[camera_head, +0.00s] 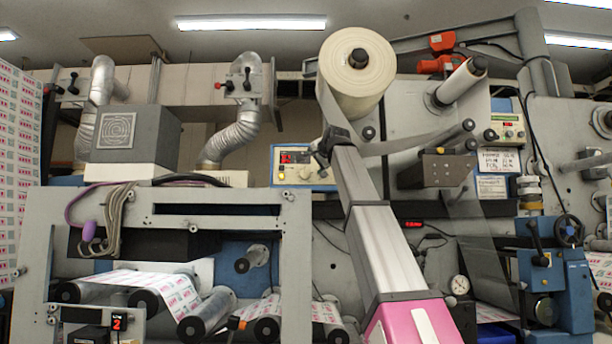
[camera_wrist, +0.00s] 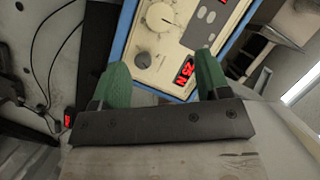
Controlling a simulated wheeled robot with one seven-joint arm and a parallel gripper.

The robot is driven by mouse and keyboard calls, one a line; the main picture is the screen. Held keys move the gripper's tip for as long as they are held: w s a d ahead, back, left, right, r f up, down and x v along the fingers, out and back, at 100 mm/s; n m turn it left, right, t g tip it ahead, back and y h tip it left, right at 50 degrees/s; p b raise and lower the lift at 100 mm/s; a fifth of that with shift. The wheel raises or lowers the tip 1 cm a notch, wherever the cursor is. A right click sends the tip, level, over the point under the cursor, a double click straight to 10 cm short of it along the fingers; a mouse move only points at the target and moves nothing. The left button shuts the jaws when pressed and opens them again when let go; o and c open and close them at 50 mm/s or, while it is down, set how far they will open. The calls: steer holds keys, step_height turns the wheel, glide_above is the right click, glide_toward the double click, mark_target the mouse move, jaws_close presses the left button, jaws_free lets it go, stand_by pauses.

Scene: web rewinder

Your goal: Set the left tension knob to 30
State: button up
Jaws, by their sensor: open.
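A cream control panel with a blue frame (camera_head: 277,178) stands at the middle of the head view, partly hidden by my arm. It also shows in the wrist view (camera_wrist: 172,87), tilted, with a small grey knob (camera_wrist: 143,60), a larger pale dial (camera_wrist: 160,17) and a red display (camera_wrist: 185,71) whose digits I cannot read surely. I cannot read labels telling which knob is the left tension knob. My gripper (camera_wrist: 161,64) is open, its green fingers apart in front of the panel. The small knob appears between the fingers, nearer the left one; contact cannot be told.
A large paper roll (camera_head: 352,72) hangs just above my gripper. A grey machine frame (camera_head: 170,225) stands in front at the left. Dark cables (camera_wrist: 45,45) hang at the wrist view's left.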

mark_target(305, 174)
steer(key=x, duration=1)
steer(key=shift+w+a, duration=0.15)
steer(key=shift+w, duration=0.15)
steer(key=c, duration=0.9)
